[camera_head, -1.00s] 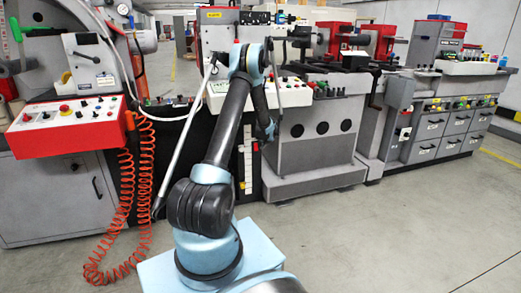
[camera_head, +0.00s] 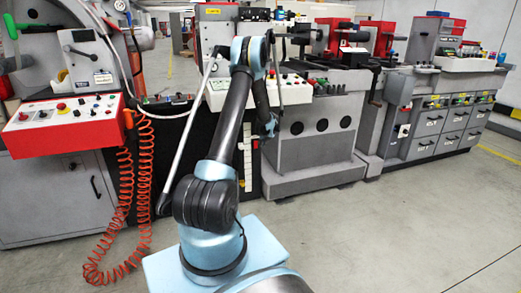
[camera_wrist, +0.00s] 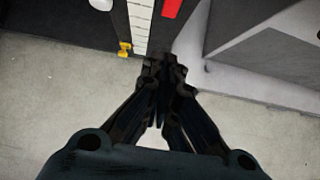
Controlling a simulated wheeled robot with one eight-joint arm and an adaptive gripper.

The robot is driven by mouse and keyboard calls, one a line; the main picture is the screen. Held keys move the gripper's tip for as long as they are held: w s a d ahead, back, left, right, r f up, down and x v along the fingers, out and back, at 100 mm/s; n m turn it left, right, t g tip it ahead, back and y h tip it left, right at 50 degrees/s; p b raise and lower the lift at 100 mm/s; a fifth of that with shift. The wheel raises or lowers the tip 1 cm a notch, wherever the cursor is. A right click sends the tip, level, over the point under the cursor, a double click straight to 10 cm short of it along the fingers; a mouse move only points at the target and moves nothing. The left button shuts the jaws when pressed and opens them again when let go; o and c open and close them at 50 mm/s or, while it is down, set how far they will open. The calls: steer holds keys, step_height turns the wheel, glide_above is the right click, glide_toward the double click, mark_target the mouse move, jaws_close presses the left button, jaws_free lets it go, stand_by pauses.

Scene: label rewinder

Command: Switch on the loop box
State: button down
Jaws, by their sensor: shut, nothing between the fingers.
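My gripper (camera_head: 270,127) hangs low at the end of my arm, in front of the middle machine. In the wrist view my gripper (camera_wrist: 163,68) is shut and empty, its dark fingertips together near the machine's lower edge. A white scale strip (camera_wrist: 141,22) on a dark panel, a small yellow fitting (camera_wrist: 125,49) and a red piece (camera_wrist: 172,8) lie just beyond the fingertips. The strip also shows in the head view (camera_head: 247,165). No part carries a readable loop box name, and I cannot make out its switch.
A red control panel (camera_head: 62,122) stands on a grey cabinet at left, with a coiled orange hose (camera_head: 125,210). A white button panel (camera_head: 290,92) is behind my arm. Grey drawers (camera_head: 430,122) stand at right. The floor (camera_head: 400,220) at front right is clear.

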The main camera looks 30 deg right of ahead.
mark_target(258, 148)
steer(key=shift+d+f, duration=0.1)
steer(key=shift+d, duration=0.1)
steer(key=x, duration=0.4)
steer(key=w+x, duration=0.1)
steer(key=x, duration=0.2)
steer(key=r+x, duration=0.1)
steer(key=x, duration=0.3)
steer(key=shift+w+d+f, duration=0.2)
steer(key=shift+w, duration=0.3)
steer(key=shift+w+d+f, duration=0.1)
steer(key=shift+w+d, duration=0.05)
steer(key=shift+w, duration=0.35)
